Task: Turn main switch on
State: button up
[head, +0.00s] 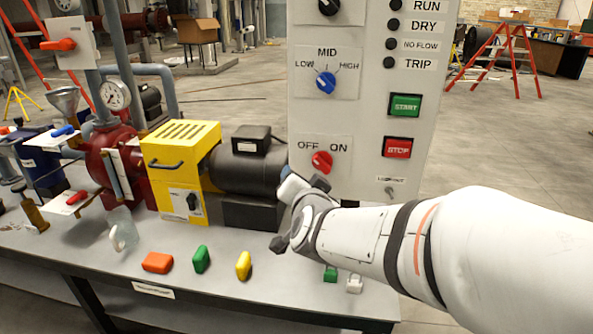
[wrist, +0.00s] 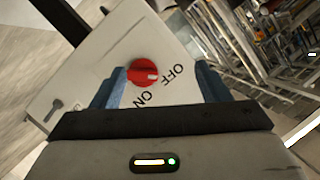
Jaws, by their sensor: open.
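The red main switch knob (head: 322,162) is on the pale control panel, below the words OFF and ON. In the wrist view the knob (wrist: 142,73) has a white mark on its right side, the side towards the word OFF. My gripper (head: 283,215) is in front of the panel, a little below and left of the knob in the head view. In the wrist view my gripper (wrist: 162,82) is open and empty. The knob shows ahead between the blue fingers, closer to the left one, and looks untouched.
Above the knob is a blue LOW-MID-HIGH selector (head: 326,83). A green START button (head: 405,105), a red STOP button (head: 397,148) and a lockout fitting (head: 390,191) are to its right. The motor (head: 250,165) stands left of the panel. Coloured blocks lie on the bench (head: 120,283).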

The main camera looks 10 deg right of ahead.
aim_at(321, 167)
jog(key=w+d+m+h+b, duration=0.1)
jog(key=w, duration=0.1)
jog(key=w+d+m+t+h+b, duration=0.1)
jog(key=w+d+m+h, duration=0.1)
jog(key=w, duration=0.1)
jog(key=w+d+m+h+b, duration=0.1)
jog(key=w+d, duration=0.1)
jog(key=w, duration=0.1)
jog(key=shift+d+f+t+h, duration=0.2)
jog(key=shift+f+t+h, duration=0.15)
jog(key=shift+t+h, duration=0.05)
jog(key=c, duration=0.9)
jog(key=shift+a, duration=0.15)
jog(key=shift+c, duration=0.5)
jog(key=shift+o, duration=0.2)
jog(key=shift+m+b, duration=0.3)
jog(key=shift+b, duration=0.05)
